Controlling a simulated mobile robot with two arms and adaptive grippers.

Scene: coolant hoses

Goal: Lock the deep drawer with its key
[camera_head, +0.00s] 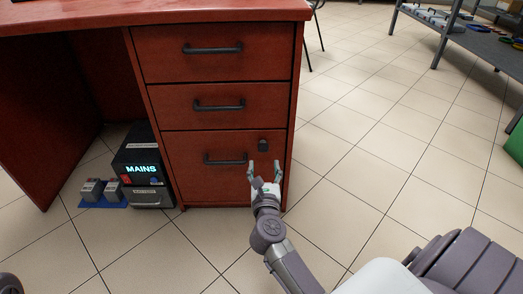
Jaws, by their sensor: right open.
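The deep drawer (207,180) is the lowest and tallest of the desk's drawers, and its front looks flush with the desk. It has a black bar handle (225,160). A small dark piece (263,145), either the lock or a key in it, sits at the drawer's upper right; I cannot tell which. My right gripper (264,166) is open, its fingers pointing up just below that dark piece. It looks empty, and I cannot tell whether it touches the drawer. My left gripper is not in view.
The red desk (160,12) has two shallower drawers above. A black box reading MAINS (141,160) stands in the knee space beside small grey units (92,190) on a blue mat. The tiled floor (370,130) to the right is clear, with a grey shelf (470,40) further back.

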